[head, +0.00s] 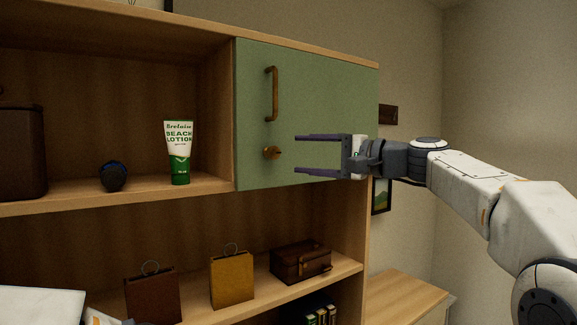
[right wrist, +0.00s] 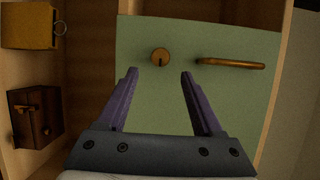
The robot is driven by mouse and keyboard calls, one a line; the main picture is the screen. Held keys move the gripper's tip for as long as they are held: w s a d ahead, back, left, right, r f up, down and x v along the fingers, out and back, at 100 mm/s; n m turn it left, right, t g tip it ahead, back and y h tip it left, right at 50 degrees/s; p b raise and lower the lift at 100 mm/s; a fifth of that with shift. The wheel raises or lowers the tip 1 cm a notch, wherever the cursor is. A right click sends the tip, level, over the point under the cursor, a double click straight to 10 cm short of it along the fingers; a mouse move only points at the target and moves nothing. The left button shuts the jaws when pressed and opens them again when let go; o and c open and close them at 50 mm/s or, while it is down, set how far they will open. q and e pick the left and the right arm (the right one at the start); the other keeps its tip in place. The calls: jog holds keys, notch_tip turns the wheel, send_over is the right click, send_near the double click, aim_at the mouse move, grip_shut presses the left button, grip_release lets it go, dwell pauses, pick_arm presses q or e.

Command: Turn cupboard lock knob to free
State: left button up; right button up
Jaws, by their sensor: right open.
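The cupboard door (head: 330,95) is green and shut, at the upper right of the shelf unit. Its brass lock knob (head: 272,153) sits low on the door's left side, below a vertical brass handle (head: 273,94). My right gripper (head: 297,155) is open and empty, in front of the door and to the right of the knob. In the right wrist view the knob (right wrist: 160,57) lies beyond and between the two purple fingertips (right wrist: 159,72), apart from them, with a dark slot on its face. The handle (right wrist: 230,64) is to its right there. My left gripper is not clearly seen.
A green and white lotion tube (head: 179,153) and a dark round object (head: 113,177) stand on the shelf left of the door. Below are a brown bag (head: 152,295), a yellow bag (head: 232,280) and a small brown case (head: 301,262). Space before the door is clear.

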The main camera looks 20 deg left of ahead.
jog(key=b+v, duration=0.1)
jog(key=v, duration=0.3)
dwell(0.3)
